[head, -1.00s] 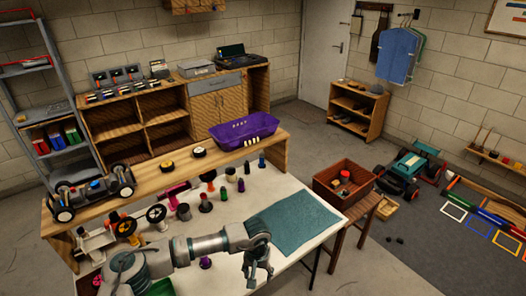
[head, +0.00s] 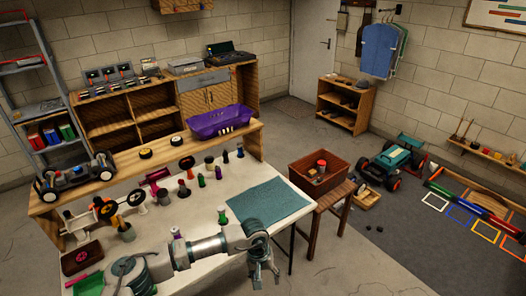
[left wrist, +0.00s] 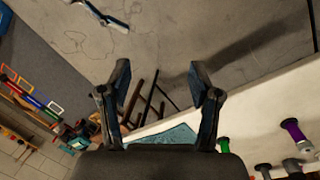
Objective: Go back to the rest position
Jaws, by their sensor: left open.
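My left gripper (head: 262,273) hangs at the end of my grey arm, over the front edge of the white table (head: 215,263) in the head view. Its fingers are apart and nothing is between them. The left wrist view also shows the open gripper (left wrist: 163,95), with bare floor and the table edge beyond the fingertips. My right gripper is not in view.
A teal mat (head: 268,203) lies on the table's right part. Several small coloured parts stand behind my arm. A purple basket (head: 219,124) sits on the wooden shelf. A brown box (head: 318,178) stands on a stool to the right.

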